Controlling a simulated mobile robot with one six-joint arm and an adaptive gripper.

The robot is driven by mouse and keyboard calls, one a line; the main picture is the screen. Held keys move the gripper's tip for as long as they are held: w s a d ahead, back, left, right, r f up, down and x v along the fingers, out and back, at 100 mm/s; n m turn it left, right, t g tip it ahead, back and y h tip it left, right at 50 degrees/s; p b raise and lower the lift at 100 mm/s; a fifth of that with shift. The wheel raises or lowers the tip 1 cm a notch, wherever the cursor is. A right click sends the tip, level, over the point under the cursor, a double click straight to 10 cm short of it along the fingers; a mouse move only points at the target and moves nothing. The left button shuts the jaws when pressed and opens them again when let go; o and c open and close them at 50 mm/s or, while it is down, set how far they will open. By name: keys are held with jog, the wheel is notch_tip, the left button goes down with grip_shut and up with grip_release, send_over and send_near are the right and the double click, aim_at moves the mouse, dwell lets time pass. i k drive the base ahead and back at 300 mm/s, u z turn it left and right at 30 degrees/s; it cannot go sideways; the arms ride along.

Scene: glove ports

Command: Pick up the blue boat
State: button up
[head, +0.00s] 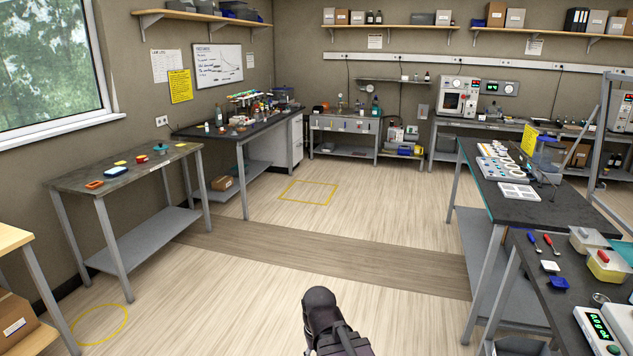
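A small blue, shallow dish (558,282), which looks like the blue boat, lies on the dark bench (522,262) at the lower right. A similar white dish (549,267) lies just behind it. A dark part of my arm rises at the bottom middle, well away from both benches. No gripper fingers show, so I cannot see whether anything is held.
Near the blue dish are a blue-handled and a red-handled tool (551,244), yellow-based containers (608,265) and a balance (600,330). A longer dark bench (515,208) stands behind. The grey table (75,184) stands left. The wooden floor (300,250) between is clear.

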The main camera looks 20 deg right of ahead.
aim_at(559, 282)
jog(key=z, duration=0.7)
jog(key=i, duration=0.95)
jog(key=z, duration=0.55)
